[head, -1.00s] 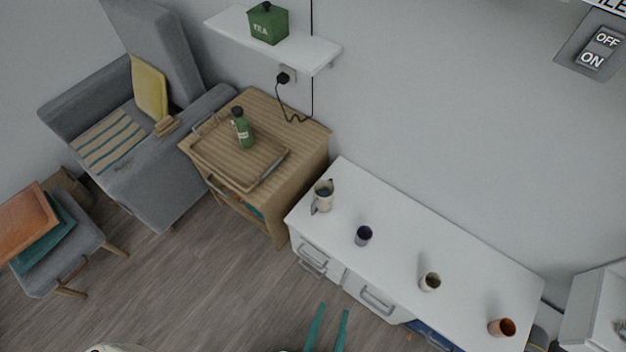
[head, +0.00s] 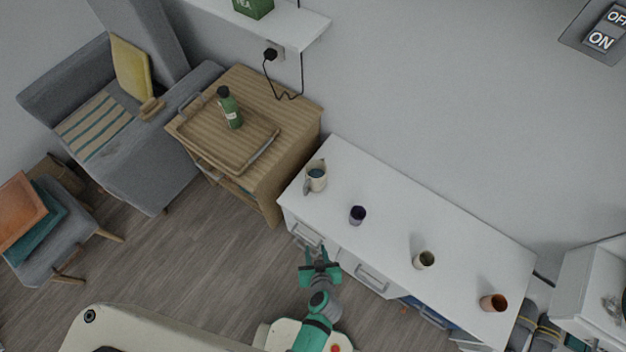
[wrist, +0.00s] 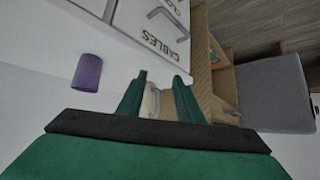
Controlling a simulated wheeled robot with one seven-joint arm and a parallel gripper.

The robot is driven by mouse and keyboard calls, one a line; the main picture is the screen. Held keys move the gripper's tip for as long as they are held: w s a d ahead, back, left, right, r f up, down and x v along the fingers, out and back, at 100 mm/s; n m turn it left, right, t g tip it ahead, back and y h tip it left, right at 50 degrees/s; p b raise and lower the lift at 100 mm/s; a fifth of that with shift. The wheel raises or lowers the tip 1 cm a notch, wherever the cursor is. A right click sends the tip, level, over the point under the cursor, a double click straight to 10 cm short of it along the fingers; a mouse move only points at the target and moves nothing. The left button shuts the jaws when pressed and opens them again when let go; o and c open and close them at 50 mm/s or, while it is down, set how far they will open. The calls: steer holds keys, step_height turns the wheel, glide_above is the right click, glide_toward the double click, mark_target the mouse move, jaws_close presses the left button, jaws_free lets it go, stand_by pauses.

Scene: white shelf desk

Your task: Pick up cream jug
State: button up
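The cream jug (head: 318,183), with a handle on its left and a dark blue-grey inside, stands upright at the left end of the white desk (head: 390,205). My gripper (head: 317,254) is open and empty, in front of the desk's drawers and below the jug in the head view. In the wrist view, the two green fingers (wrist: 157,85) are apart. A cream part of the jug (wrist: 149,103) shows between them, beyond the fingers; most of it is hidden behind the gripper.
A purple cup (head: 357,215) stands right of the jug and also shows in the wrist view (wrist: 87,73). A pale cup (head: 424,260) and a terracotta cup (head: 492,302) stand further right. A wooden cabinet (head: 300,125) with a tray and green bottle is at left.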

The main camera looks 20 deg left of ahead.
steer(key=w+a+f+n+g+y, duration=0.1)
steer(key=w+a+f+n+y, duration=0.15)
steer(key=w, duration=0.65)
steer(key=n+y, duration=0.5)
steer(key=n, duration=0.1)
glide_toward(305, 189)
steer(key=w+f, duration=0.1)
steer(key=f, duration=0.1)
steer(key=shift+m+g, duration=0.25)
steer(key=shift+g, duration=0.15)
steer(key=shift+x, duration=5.05)
steer(key=shift+r, duration=0.15)
steer(key=shift+c, duration=0.6)
steer(key=shift+y, duration=0.25)
jaws_close()
